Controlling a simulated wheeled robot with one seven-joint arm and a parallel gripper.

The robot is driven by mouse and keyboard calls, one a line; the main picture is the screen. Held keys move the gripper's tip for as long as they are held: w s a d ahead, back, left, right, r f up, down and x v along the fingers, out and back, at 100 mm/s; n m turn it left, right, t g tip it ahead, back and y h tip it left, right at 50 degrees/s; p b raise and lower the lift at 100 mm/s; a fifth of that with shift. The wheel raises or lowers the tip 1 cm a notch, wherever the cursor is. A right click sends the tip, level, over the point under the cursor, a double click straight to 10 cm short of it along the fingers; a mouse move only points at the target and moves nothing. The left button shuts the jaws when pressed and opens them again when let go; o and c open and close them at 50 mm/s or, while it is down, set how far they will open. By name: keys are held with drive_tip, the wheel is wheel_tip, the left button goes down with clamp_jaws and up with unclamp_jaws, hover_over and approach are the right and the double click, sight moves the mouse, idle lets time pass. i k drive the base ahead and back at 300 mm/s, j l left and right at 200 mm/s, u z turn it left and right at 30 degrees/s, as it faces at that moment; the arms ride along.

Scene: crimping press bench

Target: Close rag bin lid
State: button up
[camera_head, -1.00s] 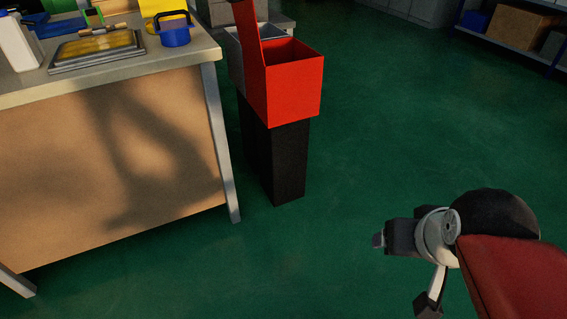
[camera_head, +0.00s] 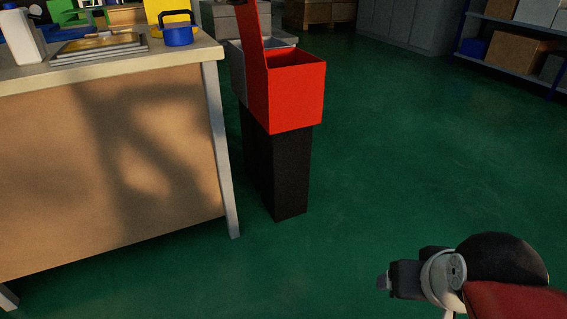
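The red rag bin (camera_head: 297,98) stands on a black pedestal (camera_head: 288,170) just right of the workbench. Its top is open and the inside shows. Its red lid (camera_head: 251,32) stands raised, nearly upright, at the bin's left side, and its top runs out of the picture. My gripper (camera_head: 384,282) is at the lower right, well apart from the bin, in front of it and to its right.
A workbench (camera_head: 120,170) fills the left, bearing trays (camera_head: 98,47), a blue pot (camera_head: 178,35) and a white bottle (camera_head: 22,38). A grey bin (camera_head: 238,70) stands behind the red one. Shelving (camera_head: 510,60) is at the far right. The green floor between is clear.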

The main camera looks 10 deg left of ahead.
sight(246, 12)
drive_tip(key=i+j, duration=0.1)
drive_tip(key=j, duration=0.35)
drive_tip(key=i+j, duration=0.1)
drive_tip(key=j, duration=0.35)
drive_tip(key=i+j, duration=0.15)
drive_tip(key=j, duration=0.3)
